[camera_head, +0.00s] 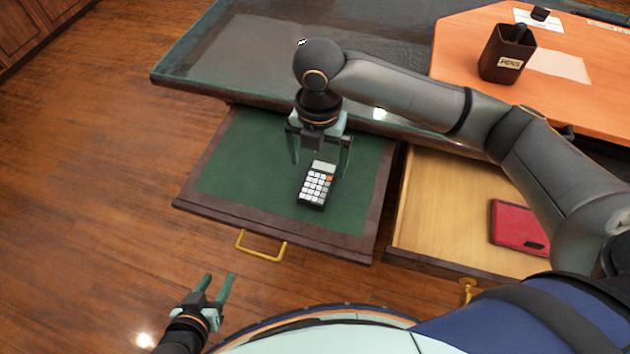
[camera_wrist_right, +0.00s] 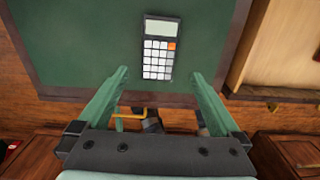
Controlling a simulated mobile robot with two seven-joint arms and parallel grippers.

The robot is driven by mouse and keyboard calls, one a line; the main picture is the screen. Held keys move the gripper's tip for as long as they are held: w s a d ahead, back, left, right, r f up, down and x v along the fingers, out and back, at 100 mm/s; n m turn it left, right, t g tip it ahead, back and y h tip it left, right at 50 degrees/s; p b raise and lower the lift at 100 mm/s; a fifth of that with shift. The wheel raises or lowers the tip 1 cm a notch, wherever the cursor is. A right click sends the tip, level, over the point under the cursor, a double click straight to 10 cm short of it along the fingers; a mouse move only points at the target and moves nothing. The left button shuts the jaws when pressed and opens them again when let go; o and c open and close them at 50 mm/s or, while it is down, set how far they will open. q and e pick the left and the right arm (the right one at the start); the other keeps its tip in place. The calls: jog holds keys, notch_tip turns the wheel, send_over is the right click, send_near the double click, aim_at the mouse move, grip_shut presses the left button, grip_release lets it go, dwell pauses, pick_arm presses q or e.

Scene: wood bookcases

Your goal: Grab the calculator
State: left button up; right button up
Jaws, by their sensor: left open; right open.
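A black calculator (camera_head: 317,186) with white keys and one orange key lies on the green lining of an open drawer (camera_head: 236,160). In the right wrist view the calculator (camera_wrist_right: 159,50) lies ahead of the fingertips, centred between them. My right gripper (camera_head: 320,160) is open above the drawer, its fingers pointing down on either side of the calculator's far end. The fingers of my right gripper (camera_wrist_right: 160,75) hold nothing. My left gripper (camera_head: 216,285) is open and empty, in front of the drawer and low at the left.
A second open drawer (camera_head: 440,195) to the right holds a red item (camera_head: 518,227). The glass-topped desk (camera_head: 240,55) overhangs the drawers at the back. A dark pen cup (camera_head: 507,53) stands on the orange desk top. The wood floor at the left is clear.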

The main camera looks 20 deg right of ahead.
aim_at(316, 185)
jog(key=shift+f, duration=1.55)
notch_tip(316, 185, down, 4)
jog(key=shift+a+r+b, duration=0.1)
jog(key=shift+r+b, duration=0.05)
jog(key=shift+b, duration=0.6)
jog(key=shift+f, duration=0.4)
jog(key=shift+c, duration=0.2)
jog(key=c, duration=1.3)
jog(key=shift+r, duration=0.15)
